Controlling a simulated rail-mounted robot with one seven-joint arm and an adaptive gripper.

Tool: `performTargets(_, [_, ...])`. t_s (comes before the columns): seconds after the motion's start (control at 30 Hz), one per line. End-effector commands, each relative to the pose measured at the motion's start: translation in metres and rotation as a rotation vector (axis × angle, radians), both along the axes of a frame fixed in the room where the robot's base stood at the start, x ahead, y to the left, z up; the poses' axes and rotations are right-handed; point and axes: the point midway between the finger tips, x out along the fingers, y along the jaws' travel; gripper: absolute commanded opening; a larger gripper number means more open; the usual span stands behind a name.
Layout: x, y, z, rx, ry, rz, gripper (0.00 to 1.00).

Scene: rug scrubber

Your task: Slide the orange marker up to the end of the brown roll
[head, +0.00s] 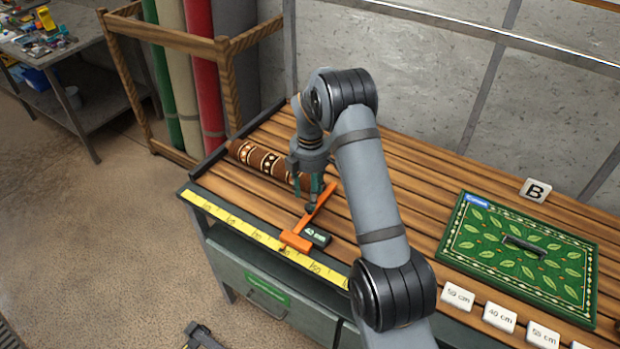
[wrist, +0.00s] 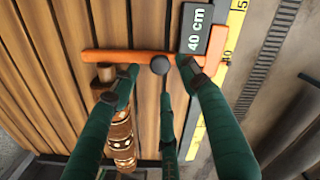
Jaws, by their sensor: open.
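The orange marker (head: 320,207) lies across the slatted table, its wider foot (head: 296,242) at the yellow ruler edge. It also shows in the wrist view (wrist: 101,55). The brown patterned roll (head: 258,158) lies along the table's front left, also in the wrist view (wrist: 121,142). A brown stub at the roll's end appears close to the marker's bar; I cannot tell whether they touch. My gripper (head: 312,197) is open, its green fingertips over the marker's bar, also in the wrist view (wrist: 158,70). A dark round knob shows between the fingertips. Contact is unclear.
A dark "40 cm" tag (head: 316,236) sits beside the marker's foot. The yellow ruler (head: 230,218) runs along the front edge. Upright rolls stand behind left.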

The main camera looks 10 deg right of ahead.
Motion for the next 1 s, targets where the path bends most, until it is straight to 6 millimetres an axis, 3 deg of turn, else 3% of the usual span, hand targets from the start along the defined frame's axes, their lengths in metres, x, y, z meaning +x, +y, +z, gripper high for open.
performTargets(0.2, [0.001, 0.000, 0.047, 0.000, -0.005, 0.002, 0.45])
performTargets(0.4, [0.000, 0.000, 0.071, -0.001, -0.002, 0.002, 0.45])
performTargets(1.0, [0.000, 0.000, 0.076, 0.000, 0.000, 0.001, 0.45])
